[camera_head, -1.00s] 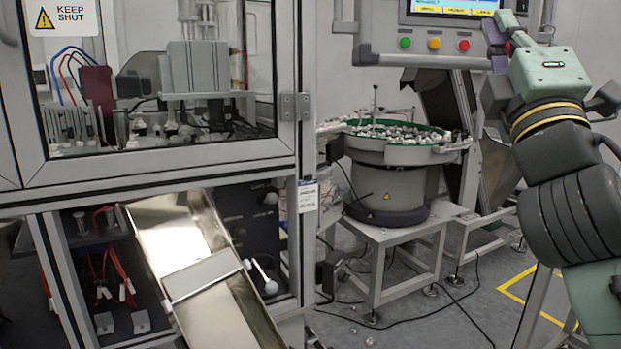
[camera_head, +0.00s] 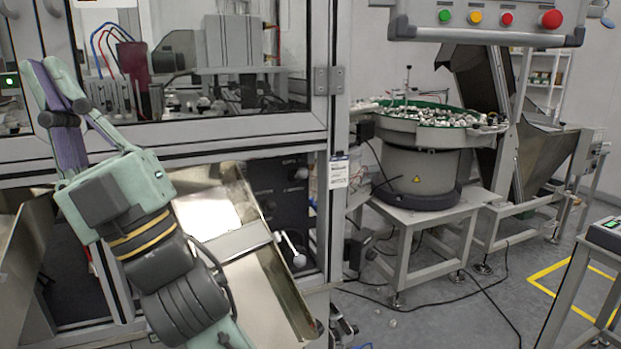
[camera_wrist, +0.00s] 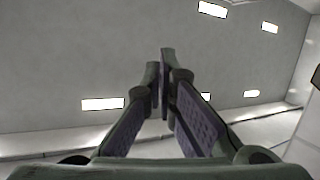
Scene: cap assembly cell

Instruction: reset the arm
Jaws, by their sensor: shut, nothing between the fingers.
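My arm stands in the left part of the head view, raised in front of the machine. My gripper (camera_head: 54,88) points up and to the left, its green fingers with purple pads in front of the machine's left side. In the wrist view my gripper (camera_wrist: 160,75) is shut, its fingers meeting near the middle with nothing seen between them.
The framed machine (camera_head: 230,148) is behind my arm. A metal chute (camera_head: 270,275) slopes down beside the arm, partly hidden by it. A bowl feeder (camera_head: 420,165) full of small parts stands on the right. A button panel (camera_head: 485,22) hangs above.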

